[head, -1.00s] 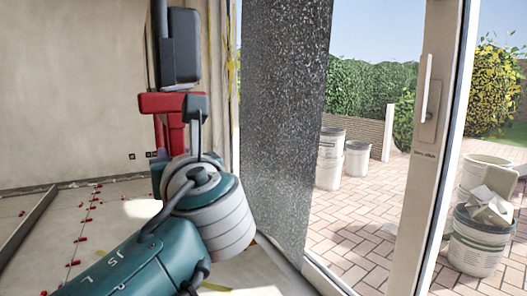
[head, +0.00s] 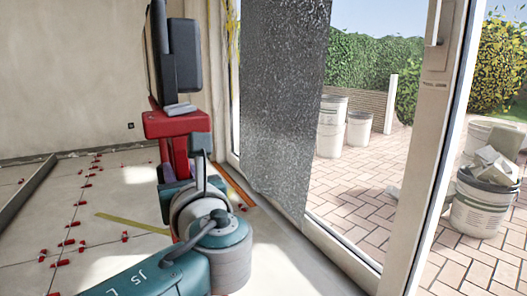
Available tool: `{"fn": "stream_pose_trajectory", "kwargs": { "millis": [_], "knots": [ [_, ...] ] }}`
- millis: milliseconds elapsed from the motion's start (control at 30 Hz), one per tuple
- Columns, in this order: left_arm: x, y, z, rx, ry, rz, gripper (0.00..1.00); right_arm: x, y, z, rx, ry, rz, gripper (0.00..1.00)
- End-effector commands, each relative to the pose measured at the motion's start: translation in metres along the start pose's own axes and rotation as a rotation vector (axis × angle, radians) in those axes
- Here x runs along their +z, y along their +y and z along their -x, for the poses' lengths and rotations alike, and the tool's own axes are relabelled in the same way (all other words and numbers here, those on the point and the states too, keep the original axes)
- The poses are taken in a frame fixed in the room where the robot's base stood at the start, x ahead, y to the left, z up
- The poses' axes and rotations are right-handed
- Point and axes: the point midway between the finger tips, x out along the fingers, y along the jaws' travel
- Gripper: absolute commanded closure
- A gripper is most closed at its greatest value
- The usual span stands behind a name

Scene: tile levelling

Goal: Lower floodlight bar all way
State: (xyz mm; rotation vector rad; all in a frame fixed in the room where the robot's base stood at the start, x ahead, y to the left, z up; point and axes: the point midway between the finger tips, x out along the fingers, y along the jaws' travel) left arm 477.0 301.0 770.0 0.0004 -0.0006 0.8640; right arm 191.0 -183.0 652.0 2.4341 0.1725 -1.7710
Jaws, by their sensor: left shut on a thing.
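The floodlight bar (head: 183,55) shows as a dark upright piece with a black panel, left of centre in the head view. Its top end touches the frame's upper part. My left gripper (head: 179,108), with a red body and a grey finger part, is at its lower end and shut on it. My teal and grey left wrist is below and hides what lies behind it. The exact contact of the fingers is hard to make out. My right gripper is not in view.
A speckled dark sheet (head: 282,95) hangs just right of the bar, beside the open glass door frame (head: 425,150). Tiles with several red clips (head: 70,242) and a yellow strip (head: 130,223) lie on the left floor. Buckets (head: 484,205) stand outside on paving.

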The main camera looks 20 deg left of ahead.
Motion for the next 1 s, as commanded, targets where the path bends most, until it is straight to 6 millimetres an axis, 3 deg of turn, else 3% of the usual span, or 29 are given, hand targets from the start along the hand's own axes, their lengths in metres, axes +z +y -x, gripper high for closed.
{"fn": "stream_pose_trajectory", "kwargs": {
  "millis": [33, 200, 767, 800, 1000],
  "knots": [
    [-0.022, 0.001, 0.000, 0.001, 0.007, -0.005, 1.00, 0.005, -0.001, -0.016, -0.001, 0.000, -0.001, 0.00],
    [-0.044, 0.001, 0.000, 0.002, 0.006, -0.004, 1.00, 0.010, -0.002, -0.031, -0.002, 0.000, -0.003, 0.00],
    [-0.055, 0.001, 0.000, 0.000, 0.011, -0.004, 1.00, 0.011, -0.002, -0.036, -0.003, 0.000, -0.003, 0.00],
    [-0.055, 0.001, 0.001, 0.000, 0.011, -0.005, 0.68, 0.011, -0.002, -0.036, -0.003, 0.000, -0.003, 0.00],
    [-0.052, 0.001, 0.000, 0.000, 0.006, -0.003, 0.46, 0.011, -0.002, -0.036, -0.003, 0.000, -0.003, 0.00]
  ]
}}
